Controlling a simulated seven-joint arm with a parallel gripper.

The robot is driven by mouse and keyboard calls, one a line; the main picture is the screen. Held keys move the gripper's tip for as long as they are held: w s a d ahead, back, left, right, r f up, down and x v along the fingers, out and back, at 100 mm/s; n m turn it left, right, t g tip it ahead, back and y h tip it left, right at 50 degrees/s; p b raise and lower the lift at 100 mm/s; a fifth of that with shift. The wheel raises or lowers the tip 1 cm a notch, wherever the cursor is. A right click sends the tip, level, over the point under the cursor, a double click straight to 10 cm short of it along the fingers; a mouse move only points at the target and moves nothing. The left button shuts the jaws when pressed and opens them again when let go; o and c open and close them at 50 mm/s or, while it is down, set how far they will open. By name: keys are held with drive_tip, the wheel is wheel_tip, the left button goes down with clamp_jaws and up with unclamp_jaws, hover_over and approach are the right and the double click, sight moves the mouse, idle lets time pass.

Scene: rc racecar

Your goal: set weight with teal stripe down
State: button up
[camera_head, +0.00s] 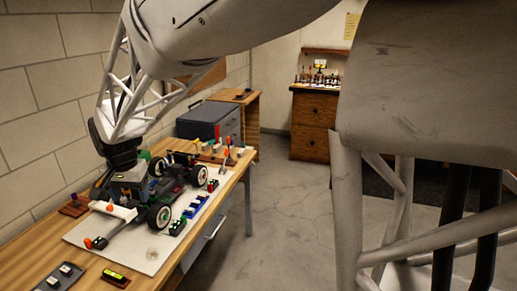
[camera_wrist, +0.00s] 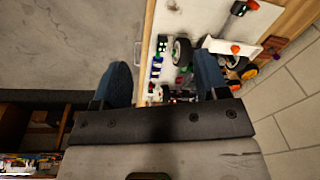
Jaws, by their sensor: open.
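My gripper (camera_wrist: 160,80) shows in the wrist view with its two blue-grey fingers spread wide apart. Nothing shows clamped between them. In the head view my gripper (camera_head: 124,170) is a dark shape above the left part of the RC car, and its fingertips are hard to make out. The car stands on a pale board, with a black front wheel (camera_head: 159,216) in the head view and a wheel (camera_wrist: 182,51) between the fingers in the wrist view. I cannot make out a weight with a teal stripe; it may be hidden or too small.
The pale board (camera_head: 150,252) lies on a wooden table (camera_head: 38,245). A blue rack (camera_head: 195,206) stands at the board's right side. A yellow level (camera_head: 115,275) and a grey tray (camera_head: 61,275) are at the front. A grey toolbox (camera_head: 208,122) stands behind.

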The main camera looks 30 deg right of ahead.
drive_tip(key=s+d+r+n, duration=0.2)
drive_tip(key=s+d+r, duration=0.2)
drive_tip(key=s+d, duration=1)
drive_tip(key=s+d+f+n, duration=0.1)
drive_tip(key=s+d, duration=0.2)
drive_tip(key=s, duration=0.6)
drive_tip(key=s+d+f+n+t, duration=0.1)
drive_tip(key=s+d+f, duration=0.1)
drive_tip(key=s, duration=0.6)
drive_tip(key=shift+s+d+n+h, duration=0.3)
drive_tip(key=shift+s+d, duration=0.05)
drive_tip(key=shift+d, duration=0.55)
